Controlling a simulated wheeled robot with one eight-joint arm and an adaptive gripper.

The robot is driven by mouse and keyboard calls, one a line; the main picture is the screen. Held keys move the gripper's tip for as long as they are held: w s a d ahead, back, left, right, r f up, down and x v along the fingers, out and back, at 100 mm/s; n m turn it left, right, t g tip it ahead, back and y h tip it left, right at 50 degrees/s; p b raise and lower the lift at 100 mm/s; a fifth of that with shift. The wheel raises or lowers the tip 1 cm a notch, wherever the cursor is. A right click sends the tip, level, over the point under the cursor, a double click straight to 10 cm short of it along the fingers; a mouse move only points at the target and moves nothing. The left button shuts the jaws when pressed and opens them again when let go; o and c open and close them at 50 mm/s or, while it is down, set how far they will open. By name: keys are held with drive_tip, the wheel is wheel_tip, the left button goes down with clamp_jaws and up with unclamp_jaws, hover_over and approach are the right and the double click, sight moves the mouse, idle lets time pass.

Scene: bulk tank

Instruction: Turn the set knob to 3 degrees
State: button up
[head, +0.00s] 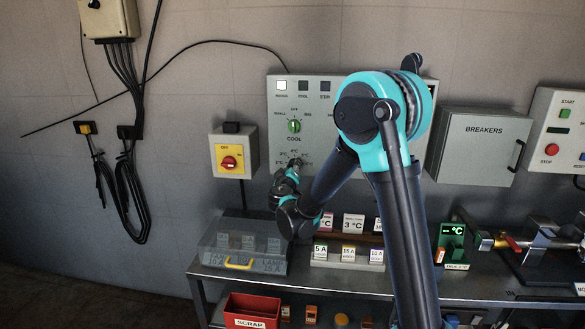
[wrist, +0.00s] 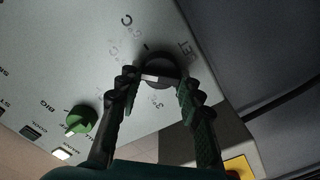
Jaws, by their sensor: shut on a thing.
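The set knob is a dark round knob (wrist: 158,68) with a light bar across its front, on the grey control panel (head: 340,110). In the wrist view it sits between the two fingers of my gripper (wrist: 157,88), which is shut on it. Degree marks ring the knob, but they are faint, and I cannot tell which one it points to. In the head view my gripper (head: 293,170) is at the lower left of the panel, and it and my arm hide part of the dial. The green COOL knob (head: 294,126) is above it, and also shows in the wrist view (wrist: 81,120).
A yellow box with a red switch (head: 229,163) is left of the panel. A grey BREAKERS box (head: 478,147) is to the right. Below, a bench holds a clear lidded box (head: 230,262), label cards (head: 352,223) and a green holder (head: 450,237). A red SCRAP bin (head: 251,309) is lower.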

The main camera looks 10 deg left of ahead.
drive_tip(key=shift+f+n, duration=0.2)
drive_tip(key=shift+n, duration=4.3)
drive_tip(key=shift+f+n, duration=0.15)
drive_tip(key=shift+n, duration=4.35)
drive_tip(key=o, duration=1.2)
drive_tip(key=shift+c, duration=0.2)
drive_tip(key=s, duration=1.2)
drive_tip(key=shift+a, duration=0.25)
